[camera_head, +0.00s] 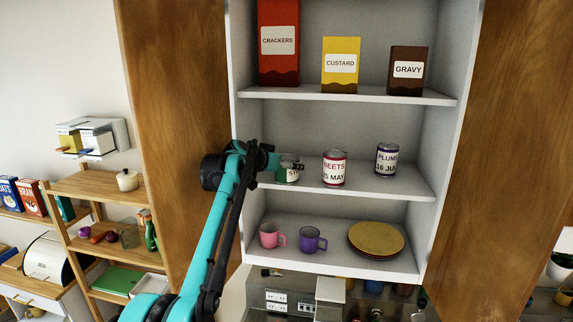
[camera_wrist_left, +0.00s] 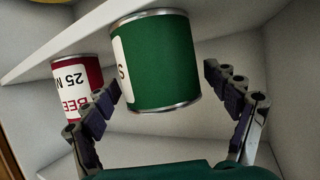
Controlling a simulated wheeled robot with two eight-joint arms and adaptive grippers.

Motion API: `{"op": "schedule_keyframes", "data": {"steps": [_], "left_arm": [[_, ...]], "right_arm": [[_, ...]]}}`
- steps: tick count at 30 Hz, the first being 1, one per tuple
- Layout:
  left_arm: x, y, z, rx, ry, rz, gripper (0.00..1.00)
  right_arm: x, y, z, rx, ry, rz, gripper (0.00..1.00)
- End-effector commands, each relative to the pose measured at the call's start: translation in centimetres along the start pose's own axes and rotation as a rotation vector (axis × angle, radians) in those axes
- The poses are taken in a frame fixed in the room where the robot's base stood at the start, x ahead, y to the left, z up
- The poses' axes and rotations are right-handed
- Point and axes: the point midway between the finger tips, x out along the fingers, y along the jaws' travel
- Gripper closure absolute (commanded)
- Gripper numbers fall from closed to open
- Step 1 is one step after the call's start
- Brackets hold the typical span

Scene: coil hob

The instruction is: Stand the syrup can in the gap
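The syrup can (camera_head: 292,175) is at the left end of the middle shelf, partly hidden by my left gripper (camera_head: 284,165); only "SY" of its label shows. In the left wrist view it is a green can (camera_wrist_left: 158,62) with a white label edge, between the two fingers of my left gripper (camera_wrist_left: 162,75). The fingers are spread beside it, with a narrow gap showing on the right. The beets can (camera_head: 334,168), marked 25 May, and the plums can (camera_head: 386,160), marked 16 Jul, stand on the middle shelf (camera_head: 360,189) with bare shelf between them. My right gripper is not in view.
Crackers (camera_head: 278,42), custard (camera_head: 341,64) and gravy (camera_head: 407,70) boxes stand on the shelf above. Two mugs (camera_head: 309,239) and yellow plates (camera_head: 376,240) are below. Open wooden doors (camera_head: 180,110) flank the cupboard. The beets can (camera_wrist_left: 80,88) is close beside the left finger.

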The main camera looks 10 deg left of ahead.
Motion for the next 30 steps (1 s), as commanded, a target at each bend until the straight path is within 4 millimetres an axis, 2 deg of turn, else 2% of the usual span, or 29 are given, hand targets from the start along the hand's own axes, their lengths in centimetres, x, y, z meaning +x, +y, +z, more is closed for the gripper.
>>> {"op": "schedule_keyframes", "data": {"steps": [7,10,14,22,27,30], "left_arm": [[-0.1,0.0,-0.2,0.0,0.0,0.0,0.13],[-0.9,0.0,-0.1,-0.001,0.0,-0.001,0.13],[-3.2,0.0,0.0,-0.001,0.001,-0.002,0.13],[-9.1,-0.1,0.0,-0.002,0.0,-0.002,0.13],[-11.3,-0.1,-0.1,0.0,0.0,-0.001,0.13],[-11.9,0.0,-0.1,-0.001,0.0,0.0,0.13]], "right_arm": [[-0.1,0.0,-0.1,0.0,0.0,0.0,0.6],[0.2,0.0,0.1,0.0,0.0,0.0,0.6],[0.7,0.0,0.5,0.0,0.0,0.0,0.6],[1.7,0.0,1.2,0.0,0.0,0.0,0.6],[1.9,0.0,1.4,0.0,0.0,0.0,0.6],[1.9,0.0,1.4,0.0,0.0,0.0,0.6]]}}
